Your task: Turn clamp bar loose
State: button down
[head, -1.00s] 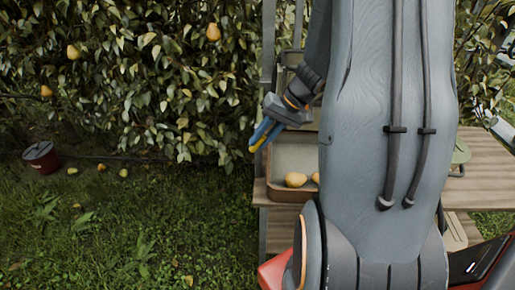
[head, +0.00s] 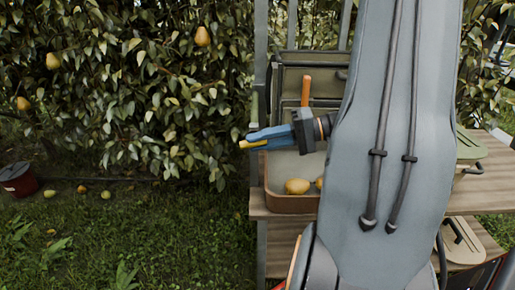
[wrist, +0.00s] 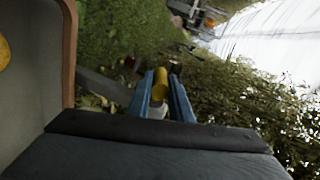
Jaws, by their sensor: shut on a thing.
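My gripper (head: 252,139) is left of my arm in the head view, pointing left over the left edge of the tray. Its blue fingers are shut on a yellow rod-like piece (head: 256,144). In the wrist view the yellow piece (wrist: 160,82) sits between the fingertips with a pale part below it. An orange upright bar (head: 306,90) stands behind my gripper, in front of an olive-green case (head: 290,75). I cannot tell whether this bar is the clamp bar. Its lower end is hidden.
A brown-rimmed tray (head: 290,205) with pears (head: 297,186) is on a wooden bench (head: 480,175), below my gripper. Pear foliage (head: 130,80) fills the left. A dark red bucket (head: 17,180) and fallen pears lie on the grass.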

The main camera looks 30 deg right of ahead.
jog(key=shift+f+t+y+b, duration=0.3)
jog(key=shift+t+y+b, duration=0.5)
jog(key=shift+y+b, duration=0.25)
jog(key=c, duration=1.6)
grip_release()
jog(key=v, duration=0.7)
jog(key=shift+s+d+f, duration=0.1)
jog(key=shift+s+d, duration=0.15)
jog(key=shift+d, duration=0.1)
jog(key=shift+a, duration=0.1)
